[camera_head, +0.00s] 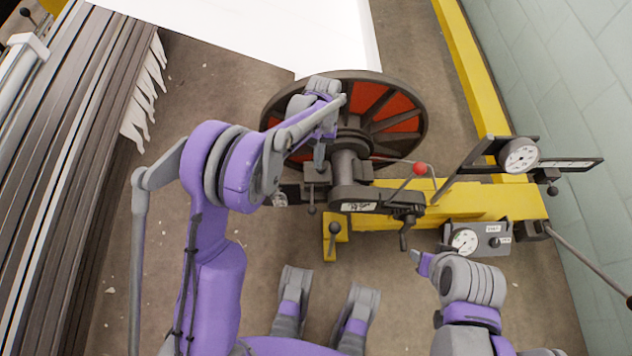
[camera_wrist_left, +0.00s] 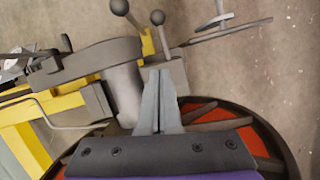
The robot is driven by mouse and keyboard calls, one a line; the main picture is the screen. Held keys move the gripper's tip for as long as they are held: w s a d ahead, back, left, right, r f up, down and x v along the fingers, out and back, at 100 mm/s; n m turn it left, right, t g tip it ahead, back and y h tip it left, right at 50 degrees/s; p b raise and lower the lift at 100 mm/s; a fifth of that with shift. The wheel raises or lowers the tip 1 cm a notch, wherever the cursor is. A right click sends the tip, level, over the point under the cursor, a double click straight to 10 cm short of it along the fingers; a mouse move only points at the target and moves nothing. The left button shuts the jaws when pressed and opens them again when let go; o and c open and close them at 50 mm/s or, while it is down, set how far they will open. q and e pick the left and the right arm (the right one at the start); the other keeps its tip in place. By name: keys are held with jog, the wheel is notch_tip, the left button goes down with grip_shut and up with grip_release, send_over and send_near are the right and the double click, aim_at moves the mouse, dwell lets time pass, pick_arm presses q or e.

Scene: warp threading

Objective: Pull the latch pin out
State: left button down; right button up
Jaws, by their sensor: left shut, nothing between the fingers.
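My left gripper (camera_head: 319,160) is shut and empty, its tips pointing down beside the dark metal block (camera_head: 317,178) on the machine. In the left wrist view the closed fingers (camera_wrist_left: 158,76) reach up to the same block (camera_wrist_left: 176,72). A short rod with a dark ball knob (camera_head: 311,210) stands out from the block and looks like the latch pin, though I cannot be sure. The knob shows just beyond the fingertips in the wrist view (camera_wrist_left: 157,18). The fingers do not grip it. My right gripper (camera_head: 420,260) is at lower right, its jaws unclear.
A large red and black spoked wheel (camera_head: 398,111) stands behind the block. A red-knobbed lever (camera_head: 420,169), a second dark ball knob (camera_head: 334,229) and dial gauges (camera_head: 520,156) are nearby. Yellow beams (camera_head: 465,60) border the right. Bare floor (camera_head: 330,275) lies in front.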

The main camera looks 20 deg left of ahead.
aim_at(314, 207)
pick_arm(q)
jog(key=s+f+b, duration=0.2)
jog(key=s+f, duration=0.4)
jog(key=f, duration=0.3)
jog(key=shift+s+d+f+b, duration=0.25)
jog(key=shift+s+f+b, duration=0.05)
jog(key=shift+s+b, duration=0.1)
jog(key=shift+s+d+f, duration=0.1)
jog(key=shift+s+d, duration=0.05)
jog(key=shift+s, duration=0.4)
jog(key=shift+s+d+f, duration=0.1)
jog(key=shift+s, duration=0.45)
